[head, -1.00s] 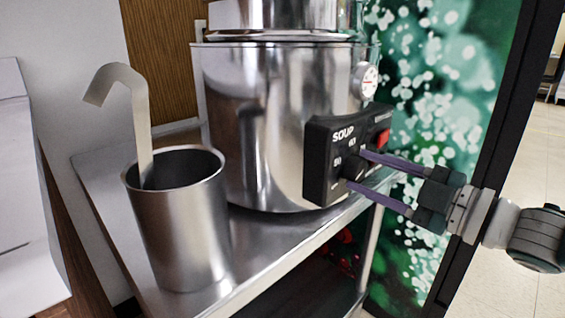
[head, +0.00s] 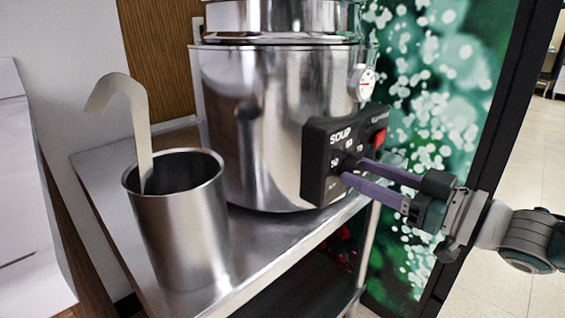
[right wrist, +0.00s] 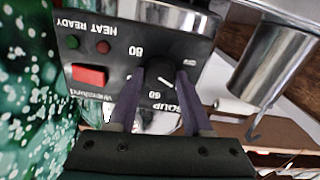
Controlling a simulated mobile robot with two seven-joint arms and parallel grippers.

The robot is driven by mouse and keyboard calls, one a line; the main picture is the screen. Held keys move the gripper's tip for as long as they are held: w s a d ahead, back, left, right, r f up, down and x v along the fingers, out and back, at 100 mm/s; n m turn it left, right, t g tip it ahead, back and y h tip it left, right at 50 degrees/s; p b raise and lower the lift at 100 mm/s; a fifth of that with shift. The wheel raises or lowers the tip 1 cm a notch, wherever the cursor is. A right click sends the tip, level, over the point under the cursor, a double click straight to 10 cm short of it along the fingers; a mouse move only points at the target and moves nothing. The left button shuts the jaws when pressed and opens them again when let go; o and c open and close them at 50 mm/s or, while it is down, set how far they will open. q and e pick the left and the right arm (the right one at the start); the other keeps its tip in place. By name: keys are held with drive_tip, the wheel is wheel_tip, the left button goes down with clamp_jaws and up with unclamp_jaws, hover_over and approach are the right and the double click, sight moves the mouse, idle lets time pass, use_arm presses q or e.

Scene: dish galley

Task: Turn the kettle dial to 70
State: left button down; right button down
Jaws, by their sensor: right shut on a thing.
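The steel soup kettle (head: 280,120) stands on a steel shelf, with a black control box marked SOUP (head: 318,180) on its front. The box also shows upside down in the right wrist view (right wrist: 115,62). My right gripper (head: 350,170) has its purple fingers at the box face, shut on the black dial (right wrist: 160,72), one finger on each side. The dial has a pale pointer line, and numbers including 60 and 80 are printed around it. The fingers partly hide the scale, so I cannot tell the exact setting. My left gripper is not in view.
A steel cylinder (head: 185,235) with a hooked ladle (head: 140,125) in it stands left of the kettle. A red switch (right wrist: 88,76) is beside the dial. A round gauge (head: 366,84) sits above the box. A green patterned panel (head: 440,110) is behind my right arm.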

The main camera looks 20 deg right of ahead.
drive_tip(key=shift+m, duration=0.7)
drive_tip(key=shift+c, duration=1.6)
unclamp_jaws()
drive_tip(key=shift+s, duration=0.1)
drive_tip(key=shift+s+d, duration=0.2)
drive_tip(key=shift+s, duration=0.1)
drive_tip(key=p+v, duration=0.2)
drive_tip(key=v, duration=0.7)
